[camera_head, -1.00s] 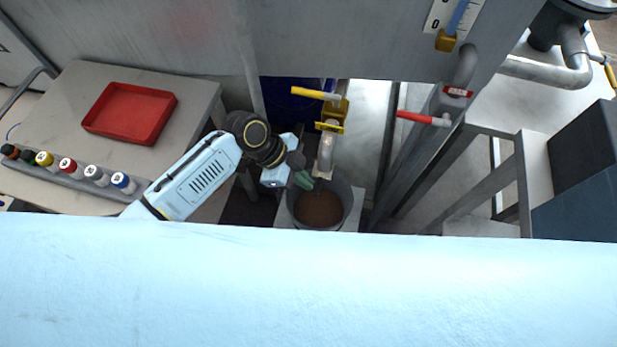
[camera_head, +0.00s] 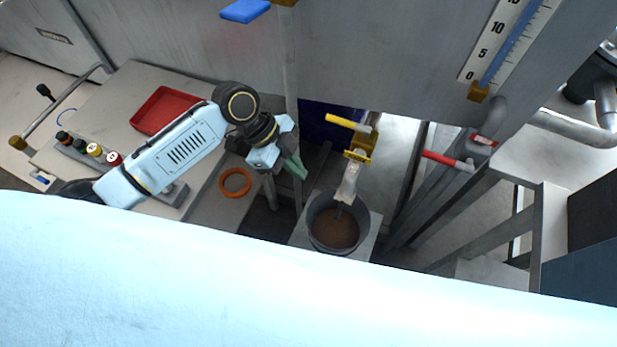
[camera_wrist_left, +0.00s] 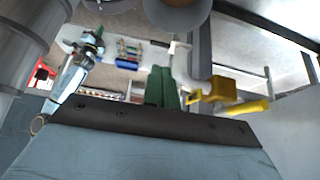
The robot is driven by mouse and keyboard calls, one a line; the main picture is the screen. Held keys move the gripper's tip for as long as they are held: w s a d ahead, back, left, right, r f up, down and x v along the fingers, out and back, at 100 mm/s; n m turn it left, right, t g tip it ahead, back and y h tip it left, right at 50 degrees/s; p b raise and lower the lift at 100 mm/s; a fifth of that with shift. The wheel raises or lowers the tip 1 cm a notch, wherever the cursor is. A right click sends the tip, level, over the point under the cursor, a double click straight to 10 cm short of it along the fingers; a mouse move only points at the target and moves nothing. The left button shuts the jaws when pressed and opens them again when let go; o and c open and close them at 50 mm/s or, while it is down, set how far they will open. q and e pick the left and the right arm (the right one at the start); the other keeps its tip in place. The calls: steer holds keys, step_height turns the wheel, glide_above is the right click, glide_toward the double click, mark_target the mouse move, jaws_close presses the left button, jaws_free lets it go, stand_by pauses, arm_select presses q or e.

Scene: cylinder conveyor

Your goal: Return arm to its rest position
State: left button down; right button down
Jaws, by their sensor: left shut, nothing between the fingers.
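My left arm comes in from the left in the head view. Its gripper (camera_head: 296,167) has green fingers, which are together with nothing between them. It hangs in the air up and to the left of a dark bucket (camera_head: 312,228) with brown contents, apart from it. In the left wrist view the green fingers (camera_wrist_left: 162,86) stand side by side, with a yellow-handled tap just right of them in the picture. My right gripper does not show in the head view.
A yellow-handled tap (camera_head: 357,155) sits above the bucket, and a red-handled valve (camera_head: 447,160) is to its right. At left a table (camera_head: 110,85) holds a red tray (camera_head: 165,112) and several capped bottles (camera_head: 94,150). An orange ring (camera_head: 235,196) lies below the arm.

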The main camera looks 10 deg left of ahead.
arm_select(q)
steer(key=shift+a+r, duration=0.3)
steer(key=shift+r, duration=0.15)
